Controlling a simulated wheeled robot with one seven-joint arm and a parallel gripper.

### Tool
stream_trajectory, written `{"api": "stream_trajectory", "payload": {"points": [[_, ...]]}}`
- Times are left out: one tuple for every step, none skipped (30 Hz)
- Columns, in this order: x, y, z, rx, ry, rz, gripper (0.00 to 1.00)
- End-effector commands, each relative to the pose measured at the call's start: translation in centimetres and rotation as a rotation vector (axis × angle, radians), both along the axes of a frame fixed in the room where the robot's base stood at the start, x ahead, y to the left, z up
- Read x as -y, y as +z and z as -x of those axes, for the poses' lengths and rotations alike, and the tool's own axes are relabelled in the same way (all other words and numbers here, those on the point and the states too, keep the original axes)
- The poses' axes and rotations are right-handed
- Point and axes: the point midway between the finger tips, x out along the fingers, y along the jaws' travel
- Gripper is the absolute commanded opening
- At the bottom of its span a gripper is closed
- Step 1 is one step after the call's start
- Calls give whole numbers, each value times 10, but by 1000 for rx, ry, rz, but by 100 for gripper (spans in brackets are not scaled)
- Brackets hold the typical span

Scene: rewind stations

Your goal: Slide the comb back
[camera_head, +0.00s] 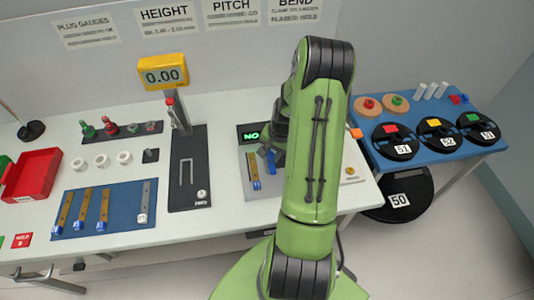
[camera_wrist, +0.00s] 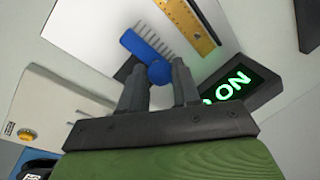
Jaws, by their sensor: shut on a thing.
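The blue comb (camera_wrist: 143,47) lies over a pale plate in the wrist view, with its row of teeth beside a yellow marked strip (camera_wrist: 187,20). My gripper (camera_wrist: 161,77) is shut on the round blue knob at the comb's near end. In the head view the blue comb (camera_head: 271,162) shows only in part, beside my arm, which hides much of it. The yellow strip (camera_head: 253,168) with a blue end lies to its left on the grey plate (camera_head: 263,190).
The height gauge (camera_head: 187,170) stands to the left. A blue mat (camera_head: 105,208) holds several strips. A blue table (camera_head: 425,160) with spools is at right.

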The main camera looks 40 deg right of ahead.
Motion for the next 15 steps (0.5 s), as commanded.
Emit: {"api": "stream_trajectory", "payload": {"points": [[6,0,4,0,-5,3,0],[8,0,5,0,-4,3,0],[9,0,5,1,-3,2,0],[9,0,5,0,-3,3,0],[9,0,5,0,-3,4,0],[9,0,6,-1,-4,4,0],[9,0,6,-1,-4,5,0],[10,0,6,-1,-5,5,0],[10,1,6,-1,-5,6,0],[10,0,6,-2,-6,6,36],[10,0,6,-2,-6,6,40],[10,0,6,-2,-6,6,46],[9,0,6,-1,-5,5,51],[9,0,6,-1,-5,5,56],[9,0,6,-2,-4,4,56]]}}
